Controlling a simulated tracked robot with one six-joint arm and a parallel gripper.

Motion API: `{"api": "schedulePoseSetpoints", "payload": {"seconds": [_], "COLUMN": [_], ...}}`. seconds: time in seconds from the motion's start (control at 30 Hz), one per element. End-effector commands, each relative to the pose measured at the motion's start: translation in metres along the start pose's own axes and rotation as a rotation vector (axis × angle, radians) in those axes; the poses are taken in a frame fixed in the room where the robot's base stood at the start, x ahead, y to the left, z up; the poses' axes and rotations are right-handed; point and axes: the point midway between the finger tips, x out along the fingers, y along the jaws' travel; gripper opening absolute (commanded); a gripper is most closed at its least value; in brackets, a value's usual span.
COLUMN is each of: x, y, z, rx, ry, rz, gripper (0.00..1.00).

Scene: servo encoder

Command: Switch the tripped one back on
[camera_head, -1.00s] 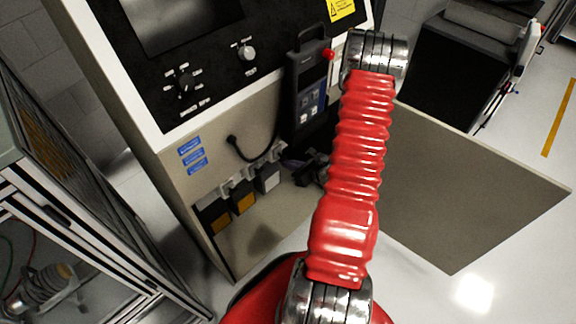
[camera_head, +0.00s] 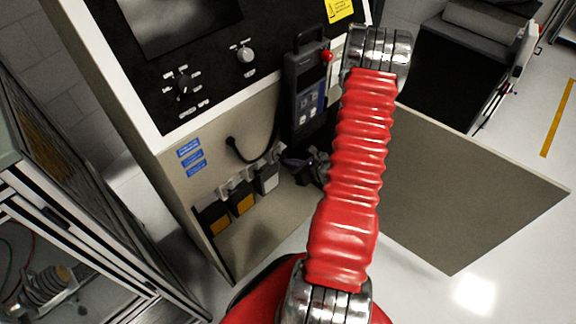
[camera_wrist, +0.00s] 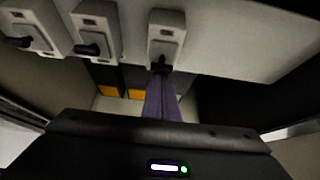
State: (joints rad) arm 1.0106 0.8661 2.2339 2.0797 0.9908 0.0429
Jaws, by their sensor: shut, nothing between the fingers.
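Three white switches sit in a row on a panel in the wrist view: a left switch (camera_wrist: 28,27), a middle switch (camera_wrist: 97,30) and a right switch (camera_wrist: 166,38). The left and middle switches have dark levers that stick out to the left. The right switch's dark lever is seen close to the tips of my gripper (camera_wrist: 161,80), and its position is partly hidden. My gripper's purple fingers are shut and empty, just below the right switch; I cannot tell whether they touch its lever. In the head view my gripper (camera_head: 297,165) is near the right end of the switch row (camera_head: 247,172).
An open cabinet door (camera_head: 460,190) stands to the right of my arm. A metal frame (camera_head: 75,215) stands at left.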

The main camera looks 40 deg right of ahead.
Motion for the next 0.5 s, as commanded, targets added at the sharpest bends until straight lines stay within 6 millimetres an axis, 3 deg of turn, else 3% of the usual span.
{"api": "schedulePoseSetpoints", "payload": {"seconds": [0.5], "x": [-0.0050], "y": [-0.0001], "z": [0.0087], "rx": [-0.001], "ry": [-0.001], "rz": [0.000], "gripper": [0.00]}}
